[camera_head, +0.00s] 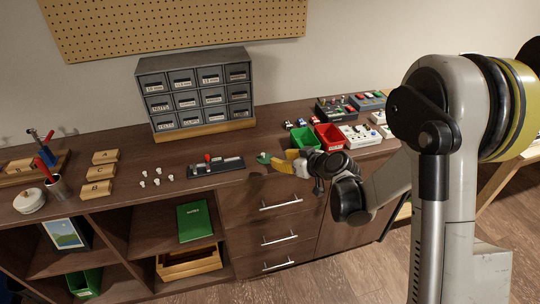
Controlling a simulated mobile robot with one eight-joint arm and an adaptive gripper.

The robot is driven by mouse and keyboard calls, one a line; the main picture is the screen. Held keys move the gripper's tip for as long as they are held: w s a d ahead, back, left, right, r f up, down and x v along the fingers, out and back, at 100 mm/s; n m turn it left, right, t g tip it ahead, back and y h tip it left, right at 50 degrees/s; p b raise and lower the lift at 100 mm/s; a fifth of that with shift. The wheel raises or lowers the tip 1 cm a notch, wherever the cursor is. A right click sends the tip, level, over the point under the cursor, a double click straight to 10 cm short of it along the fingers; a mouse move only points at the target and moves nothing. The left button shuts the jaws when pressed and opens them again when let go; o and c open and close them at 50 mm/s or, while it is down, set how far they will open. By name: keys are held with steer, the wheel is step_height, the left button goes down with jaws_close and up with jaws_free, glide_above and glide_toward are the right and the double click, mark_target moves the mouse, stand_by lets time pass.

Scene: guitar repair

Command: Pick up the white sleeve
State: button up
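Several small white pieces (157,181) stand on the dark wooden cabinet top, left of the middle. They are too small to tell which, if any, is the white sleeve. My gripper (275,163) is low over or at the front part of the cabinet top, well to the right of the white pieces. Its yellow fingers point left, toward a small green item (263,157). Whether the fingers touch that item, and whether they are open or shut, is too small to tell.
A black tool strip (217,168) with a red item lies between the white pieces and my gripper. A grey drawer unit (196,92) stands behind. Green (305,139) and red (330,136) bins are near my wrist. Wooden blocks (99,173) and a pen cup (57,186) stand left.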

mark_target(264, 155)
steer(key=b+x, duration=0.1)
steer(key=x, duration=0.4)
steer(key=shift+w+a+f+b, duration=0.1)
steer(key=shift+w+f+b, duration=0.05)
steer(key=shift+b, duration=0.15)
steer(key=b+x, duration=0.2)
steer(key=x, duration=0.3)
steer(key=shift+a, duration=0.15)
jaws_close()
